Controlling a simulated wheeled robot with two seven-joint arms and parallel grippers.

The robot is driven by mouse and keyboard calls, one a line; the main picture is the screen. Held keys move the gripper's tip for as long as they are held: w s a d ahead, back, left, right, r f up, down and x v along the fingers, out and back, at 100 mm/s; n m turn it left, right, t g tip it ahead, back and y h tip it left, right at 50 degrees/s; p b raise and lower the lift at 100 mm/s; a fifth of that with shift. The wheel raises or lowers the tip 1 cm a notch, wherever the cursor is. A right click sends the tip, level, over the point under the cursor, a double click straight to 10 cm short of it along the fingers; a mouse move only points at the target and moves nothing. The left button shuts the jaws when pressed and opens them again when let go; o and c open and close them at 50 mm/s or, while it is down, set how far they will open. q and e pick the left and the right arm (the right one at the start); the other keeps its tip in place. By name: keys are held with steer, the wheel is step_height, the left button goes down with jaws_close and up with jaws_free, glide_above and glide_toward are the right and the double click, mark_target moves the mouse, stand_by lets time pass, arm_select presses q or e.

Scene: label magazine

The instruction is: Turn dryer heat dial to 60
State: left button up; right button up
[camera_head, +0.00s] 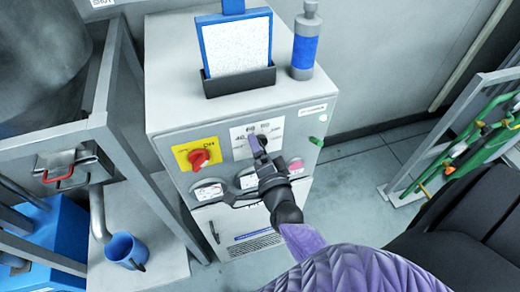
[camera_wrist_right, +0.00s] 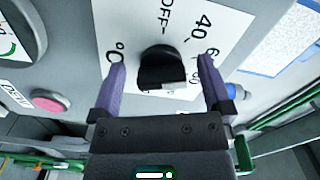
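The heat dial is a black knob (camera_wrist_right: 162,70) on a white label plate, clear in my right wrist view. OFF, 40, a partly hidden number starting with 6, and a °C mark are printed around it. I cannot tell which mark the knob points to. The same plate (camera_head: 238,133) is on the dryer cabinet's front (camera_head: 165,140) in the head view. My right gripper (camera_wrist_right: 162,61) is open, with one purple finger on each side of the knob and visible gaps. In the head view it (camera_head: 259,146) covers much of the dial. My left gripper is not in view.
A red switch (camera_head: 199,159) on a yellow plate is left of the dial. A pink button (camera_wrist_right: 49,103) and round gauge are near. A blue-framed panel (camera_head: 236,45) and blue-grey bottle (camera_head: 305,45) stand on top. Metal frames flank the cabinet.

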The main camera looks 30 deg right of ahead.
steer(key=v, duration=1)
steer(key=shift+d, duration=0.1)
